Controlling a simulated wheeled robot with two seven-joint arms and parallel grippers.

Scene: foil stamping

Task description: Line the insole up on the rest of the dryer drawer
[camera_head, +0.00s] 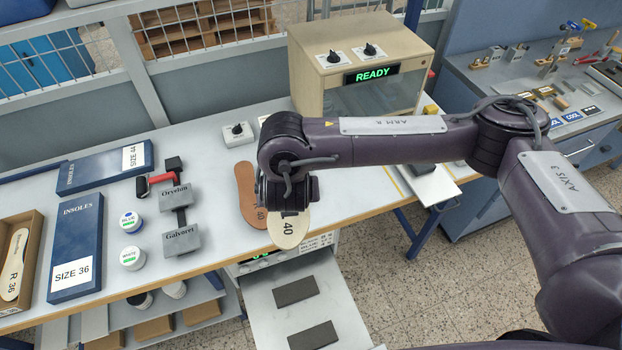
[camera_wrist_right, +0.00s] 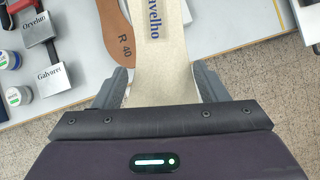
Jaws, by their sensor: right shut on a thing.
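The cream insole (camera_head: 290,235), marked 40, sticks out from under my right gripper (camera_head: 286,205) in the head view, at the table's front edge. In the right wrist view the insole (camera_wrist_right: 158,60) shows printed lettering and lies between the two fingers of the right gripper (camera_wrist_right: 163,88), which is shut on it. The dryer drawer (camera_head: 350,312) is pulled out below the table front, with two dark grey pads (camera_head: 296,290) (camera_head: 313,336) on it. The insole appears above the table edge, behind the nearer pads; its exact height is unclear. My left gripper is not in view.
A brown sole (camera_head: 245,188) marked 40 lies on the table beside the gripper; it also shows in the wrist view (camera_wrist_right: 118,30). Stamp blocks (camera_head: 181,238), jars (camera_head: 132,258) and blue insole boxes (camera_head: 76,250) stand to the left. A cabinet reading READY (camera_head: 345,45) stands behind the arm.

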